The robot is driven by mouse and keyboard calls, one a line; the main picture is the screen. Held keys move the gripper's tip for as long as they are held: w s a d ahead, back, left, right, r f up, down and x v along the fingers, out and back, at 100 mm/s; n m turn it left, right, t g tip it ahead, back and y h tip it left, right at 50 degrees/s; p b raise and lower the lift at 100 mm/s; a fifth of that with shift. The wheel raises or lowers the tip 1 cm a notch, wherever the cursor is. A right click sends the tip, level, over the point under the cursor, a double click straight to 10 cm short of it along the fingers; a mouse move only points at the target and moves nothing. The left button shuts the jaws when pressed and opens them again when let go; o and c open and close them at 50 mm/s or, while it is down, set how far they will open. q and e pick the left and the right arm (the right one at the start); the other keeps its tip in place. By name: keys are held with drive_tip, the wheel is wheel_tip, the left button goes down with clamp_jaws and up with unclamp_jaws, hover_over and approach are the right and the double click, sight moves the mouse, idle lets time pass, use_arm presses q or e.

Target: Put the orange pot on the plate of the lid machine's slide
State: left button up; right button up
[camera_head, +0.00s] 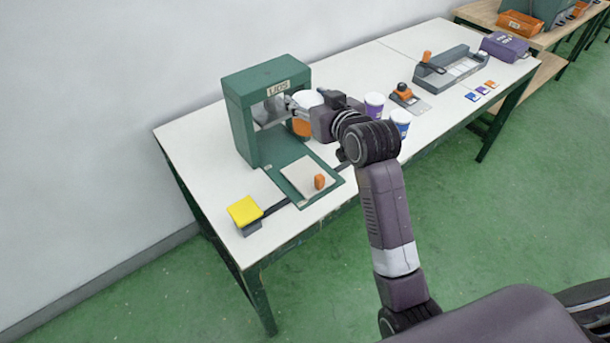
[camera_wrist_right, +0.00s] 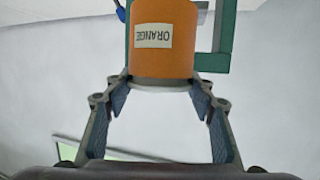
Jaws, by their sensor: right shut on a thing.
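The orange pot (camera_head: 301,127) is partly hidden behind my right gripper in the head view. In the right wrist view the pot (camera_wrist_right: 165,55) sits between the fingertips, its ORANGE label upside down. My right gripper (camera_wrist_right: 163,82) is shut on it. In the head view my right gripper (camera_head: 297,107) is beside the opening of the green lid machine (camera_head: 243,122). My left gripper is not in view.
A yellow pad (camera_head: 245,210) is at the table's near left corner. Purple (camera_head: 374,104) and blue (camera_head: 400,121) pots stand right of my right gripper. A small orange-knobbed device (camera_head: 405,95), a grey device (camera_head: 447,70) and a purple box (camera_head: 504,46) lie farther right.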

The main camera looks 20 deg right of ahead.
drive_tip(key=shift+w+a+r+h, duration=0.15)
drive_tip(key=shift+w+r+h, duration=0.25)
drive_tip(key=shift+r, duration=0.35)
drive_tip(key=shift+w+a+r+m, duration=0.1)
drive_tip(key=shift+w+r+m, duration=0.1)
drive_tip(key=shift+m, duration=0.1)
drive_tip(key=shift+f, duration=9.9)
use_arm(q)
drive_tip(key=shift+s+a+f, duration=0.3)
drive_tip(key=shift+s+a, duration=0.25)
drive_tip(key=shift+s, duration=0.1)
use_arm(e)
drive_tip(key=o, duration=1.5)
drive_tip(key=shift+f, duration=0.1)
